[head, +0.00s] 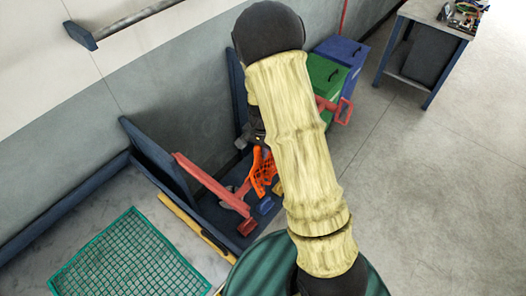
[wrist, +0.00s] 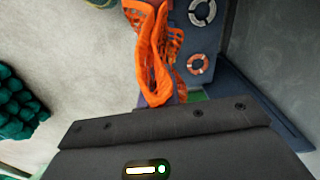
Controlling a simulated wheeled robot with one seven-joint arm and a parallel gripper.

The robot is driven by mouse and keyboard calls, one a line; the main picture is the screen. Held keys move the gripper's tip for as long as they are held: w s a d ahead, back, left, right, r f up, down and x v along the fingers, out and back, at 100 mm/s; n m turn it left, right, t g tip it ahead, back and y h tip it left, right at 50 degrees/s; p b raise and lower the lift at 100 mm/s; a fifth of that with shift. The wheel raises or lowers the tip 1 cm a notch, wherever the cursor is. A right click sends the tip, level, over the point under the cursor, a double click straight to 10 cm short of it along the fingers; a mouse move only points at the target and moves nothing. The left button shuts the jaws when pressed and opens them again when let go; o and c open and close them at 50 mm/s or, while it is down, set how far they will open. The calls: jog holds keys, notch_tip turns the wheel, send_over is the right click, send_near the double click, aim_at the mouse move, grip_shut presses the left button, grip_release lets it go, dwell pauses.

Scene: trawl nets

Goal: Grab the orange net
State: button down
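The orange net (head: 262,172) shows in the head view beside my arm, above a dark blue tray-like area; part of it is hidden behind the arm. In the wrist view the orange net (wrist: 153,60) is bunched and narrows down to the edge of my gripper's dark housing. My gripper (head: 250,138) is a dark shape close above the net in the head view, partly covered by my arm. Its fingers are hidden behind the housing in the wrist view, so I cannot tell whether they touch or hold the net.
A red bar (head: 210,185) and a yellow-handled tool (head: 195,228) lie nearby. Green (head: 325,85) and blue (head: 342,55) bins stand behind my arm. A workbench (head: 425,45) is at upper right. The right floor is clear.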

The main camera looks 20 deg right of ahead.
notch_tip(320, 180, up, 6)
jog(key=p, duration=0.4)
